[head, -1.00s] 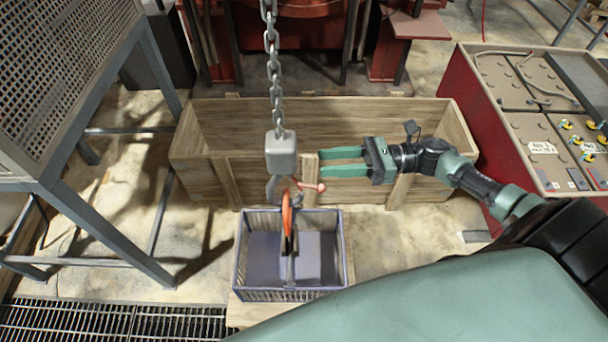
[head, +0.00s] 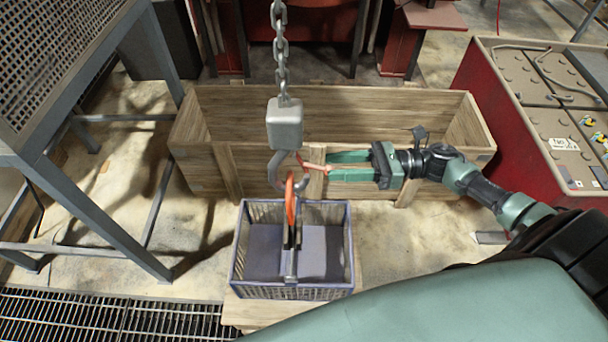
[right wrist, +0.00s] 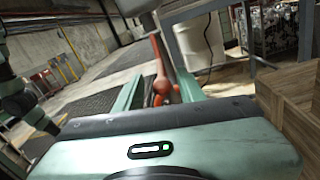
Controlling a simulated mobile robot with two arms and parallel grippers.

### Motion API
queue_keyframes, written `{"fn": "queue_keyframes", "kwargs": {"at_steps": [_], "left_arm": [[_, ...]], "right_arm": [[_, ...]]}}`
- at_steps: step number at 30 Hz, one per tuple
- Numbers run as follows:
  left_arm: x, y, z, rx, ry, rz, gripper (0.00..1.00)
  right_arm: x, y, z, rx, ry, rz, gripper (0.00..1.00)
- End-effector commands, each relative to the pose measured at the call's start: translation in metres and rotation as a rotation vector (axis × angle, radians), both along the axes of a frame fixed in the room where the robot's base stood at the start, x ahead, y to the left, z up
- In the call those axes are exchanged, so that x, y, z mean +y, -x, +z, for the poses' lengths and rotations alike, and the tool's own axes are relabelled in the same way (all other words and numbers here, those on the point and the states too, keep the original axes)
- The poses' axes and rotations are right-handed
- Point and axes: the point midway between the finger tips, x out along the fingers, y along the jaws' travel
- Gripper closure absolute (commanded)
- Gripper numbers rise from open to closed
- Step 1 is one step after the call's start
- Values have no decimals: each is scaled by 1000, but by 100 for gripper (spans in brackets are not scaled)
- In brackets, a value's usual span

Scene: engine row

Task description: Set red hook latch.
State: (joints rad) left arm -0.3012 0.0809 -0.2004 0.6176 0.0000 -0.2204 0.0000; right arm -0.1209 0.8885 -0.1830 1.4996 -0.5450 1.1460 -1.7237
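The red latch (head: 315,164) is a thin lever with a ball end, sticking out to the right of the grey hook (head: 275,172) under its block (head: 285,124). My right gripper (head: 329,166) is level with the lever, its fingers apart and pointing left, with the lever's ball end at the fingertips. In the right wrist view the red latch (right wrist: 161,84) lies between the two green fingers (right wrist: 158,96); I cannot tell whether it touches either one. An orange loop (head: 291,203) is at the hook, above the basket. My left gripper is not in view.
The blue-grey basket (head: 292,291) stands on a wooden board below the hook. A long wooden crate (head: 270,100) is behind it. A chain (head: 280,45) holds the block. A metal frame (head: 90,215) is at left, a red battery cabinet (head: 490,90) at right.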

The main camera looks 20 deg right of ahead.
Motion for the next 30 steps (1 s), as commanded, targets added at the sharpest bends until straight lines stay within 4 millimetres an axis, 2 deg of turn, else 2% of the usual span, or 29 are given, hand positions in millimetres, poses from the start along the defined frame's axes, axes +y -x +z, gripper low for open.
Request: {"fn": "queue_keyframes", "kwargs": {"at_steps": [5, 12, 16, 21, 28, 30], "left_arm": [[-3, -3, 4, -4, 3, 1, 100], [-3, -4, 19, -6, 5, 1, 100], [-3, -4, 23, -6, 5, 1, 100], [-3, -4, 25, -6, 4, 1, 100], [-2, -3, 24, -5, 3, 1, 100], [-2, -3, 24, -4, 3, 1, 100]], "right_arm": [[13, -6, 0, -1, -2, 0, 60], [49, -21, 2, -3, -1, 0, 60], [63, -27, 0, 0, -1, -1, 60], [72, -29, -2, 0, 0, -1, 60], [72, -29, -3, 0, 1, -1, 60], [72, -29, -3, 0, 1, -1, 80]]}}
